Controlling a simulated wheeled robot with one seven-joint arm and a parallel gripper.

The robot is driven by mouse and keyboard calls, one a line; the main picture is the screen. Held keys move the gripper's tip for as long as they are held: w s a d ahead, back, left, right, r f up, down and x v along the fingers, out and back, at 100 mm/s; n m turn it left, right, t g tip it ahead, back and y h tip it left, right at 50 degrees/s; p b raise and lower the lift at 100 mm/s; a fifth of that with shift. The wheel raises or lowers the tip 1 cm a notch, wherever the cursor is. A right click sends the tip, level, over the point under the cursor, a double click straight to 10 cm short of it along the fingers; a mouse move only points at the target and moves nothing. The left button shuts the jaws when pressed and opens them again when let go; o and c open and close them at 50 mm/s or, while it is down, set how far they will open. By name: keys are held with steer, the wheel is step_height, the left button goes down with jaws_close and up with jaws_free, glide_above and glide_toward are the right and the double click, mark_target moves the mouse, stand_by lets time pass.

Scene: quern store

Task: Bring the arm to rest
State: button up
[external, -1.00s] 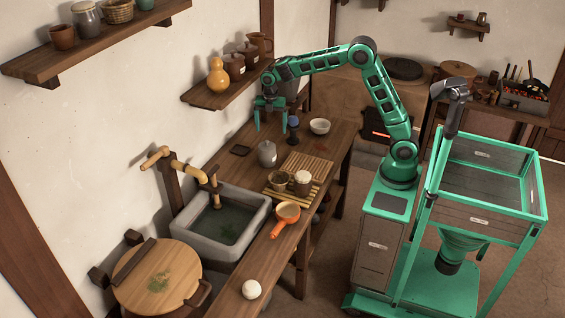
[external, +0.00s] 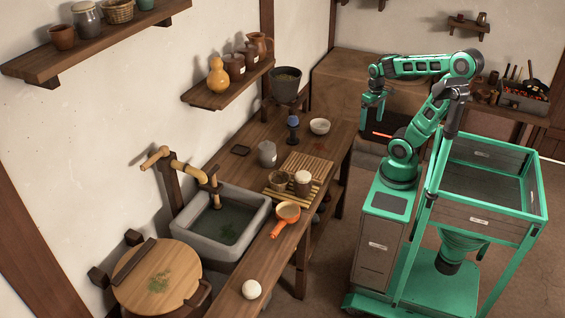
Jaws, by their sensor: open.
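My gripper (external: 373,107) hangs pointing down in the external view, right of the wooden counter (external: 228,284) and in front of the dark hearth area at the back. It is open, with nothing between its fingers. My green arm (external: 430,110) is folded back over my base, its elbow high and its forearm reaching left. The gripper is clear of the counter and appears to touch nothing.
The counter holds a grey sink (external: 252,222), an orange-handled ladle (external: 287,212), slatted mats, a grey jar (external: 267,154), a white bowl (external: 320,126) and a dark pot (external: 286,84) at its far end. A crate (external: 522,100) stands at the back right. Floor shows between counter and base.

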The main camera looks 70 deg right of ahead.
steer(key=shift+s+a+f+m, duration=0.1)
steer(key=shift+s+f+m, duration=0.15)
steer(key=shift+s, duration=0.3)
steer(key=shift+s+f+m, duration=0.15)
steer(key=shift+s+m, duration=0.2)
steer(key=shift+s, duration=0.15)
stand_by(0.5)
